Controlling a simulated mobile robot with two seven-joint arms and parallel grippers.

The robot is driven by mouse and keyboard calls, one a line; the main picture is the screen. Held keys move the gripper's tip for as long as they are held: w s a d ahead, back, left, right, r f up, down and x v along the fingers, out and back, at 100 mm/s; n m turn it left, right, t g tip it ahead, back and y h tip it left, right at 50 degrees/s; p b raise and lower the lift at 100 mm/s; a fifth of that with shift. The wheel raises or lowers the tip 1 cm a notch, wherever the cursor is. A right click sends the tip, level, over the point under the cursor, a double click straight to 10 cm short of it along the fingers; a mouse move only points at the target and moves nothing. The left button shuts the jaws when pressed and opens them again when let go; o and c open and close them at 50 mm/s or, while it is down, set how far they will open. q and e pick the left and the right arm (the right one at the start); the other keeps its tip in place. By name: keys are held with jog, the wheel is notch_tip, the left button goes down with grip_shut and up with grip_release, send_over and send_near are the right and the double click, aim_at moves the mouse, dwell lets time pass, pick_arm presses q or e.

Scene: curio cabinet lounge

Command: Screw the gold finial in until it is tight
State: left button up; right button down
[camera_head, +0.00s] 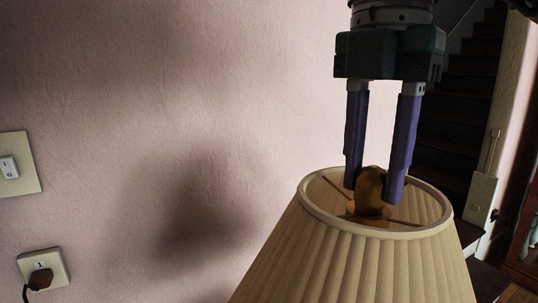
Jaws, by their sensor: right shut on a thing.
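The gold finial (371,188) stands upright at the centre of the top opening of a pleated cream lampshade (345,262). My right gripper (373,188) points straight down from above, its two purple fingers on either side of the finial and shut on it. The fingertips reach just inside the shade's top ring. The finial's threads and its seat are hidden, so I cannot tell how tight it sits. My left gripper is not in view.
A pink plaster wall is behind and to the left, with a light switch (10,167) and a plugged-in outlet (42,272). A dark staircase (470,110) rises at the right. The space left of the shade is clear.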

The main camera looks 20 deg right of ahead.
jog(key=c, duration=0.8)
grip_release()
jog(key=shift+s+f, duration=0.1)
jog(key=shift+f, duration=0.15)
jog(key=shift+o, duration=0.9)
jog(key=shift+r, duration=0.15)
